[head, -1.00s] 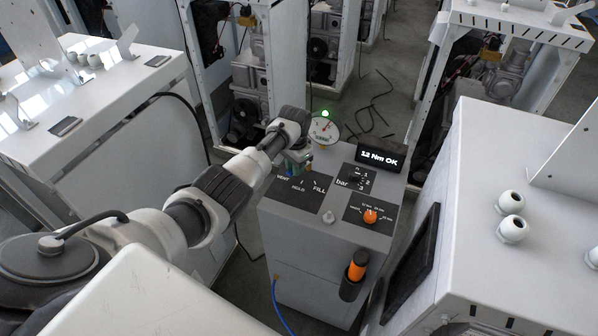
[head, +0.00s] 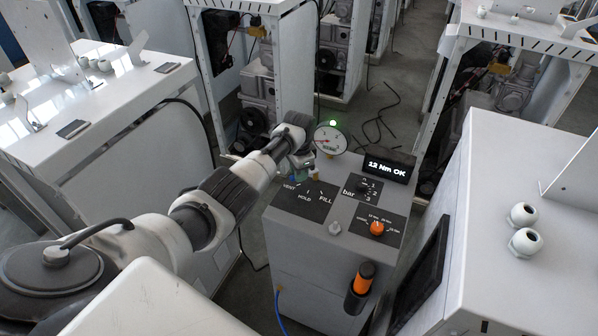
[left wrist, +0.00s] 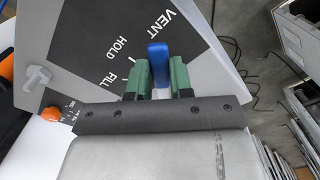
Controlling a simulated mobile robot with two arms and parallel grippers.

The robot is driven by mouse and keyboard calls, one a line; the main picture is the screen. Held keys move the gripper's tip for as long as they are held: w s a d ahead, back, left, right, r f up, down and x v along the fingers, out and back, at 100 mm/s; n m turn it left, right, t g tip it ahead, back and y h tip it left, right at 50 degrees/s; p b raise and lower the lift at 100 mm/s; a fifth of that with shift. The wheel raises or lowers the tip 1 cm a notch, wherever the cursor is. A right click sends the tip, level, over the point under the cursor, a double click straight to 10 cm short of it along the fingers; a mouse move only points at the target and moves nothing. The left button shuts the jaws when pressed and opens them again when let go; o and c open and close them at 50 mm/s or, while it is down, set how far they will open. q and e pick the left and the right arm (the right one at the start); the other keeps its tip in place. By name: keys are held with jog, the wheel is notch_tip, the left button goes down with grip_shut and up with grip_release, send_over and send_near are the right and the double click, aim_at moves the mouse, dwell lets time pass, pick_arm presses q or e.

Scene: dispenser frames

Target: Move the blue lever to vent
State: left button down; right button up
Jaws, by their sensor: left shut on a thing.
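The blue lever (left wrist: 157,60) stands between the two green fingers of my left gripper (left wrist: 158,75) in the left wrist view. The gripper is shut on it. Beside it is a black plate (left wrist: 95,50) lettered VENT, HOLD and FILL. In the head view my left gripper (head: 303,165) is at the back edge of the grey dispenser stand (head: 325,245), behind the same lettered plate (head: 303,203), and mostly hides the lever. My right gripper is not in view.
A round gauge (head: 331,139) with a lit green lamp (head: 333,123) stands behind the plate. A display (head: 388,166) reads "12 Nm OK". An orange knob (head: 377,228) and an orange-handled tool (head: 362,278) are at the right. White cabinets flank the stand.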

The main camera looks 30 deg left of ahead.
pick_arm(q)
jog(key=c, duration=1)
grip_release()
jog(key=shift+r, duration=0.1)
notch_tip(320, 180, up, 11)
jog(key=shift+f, duration=0.2)
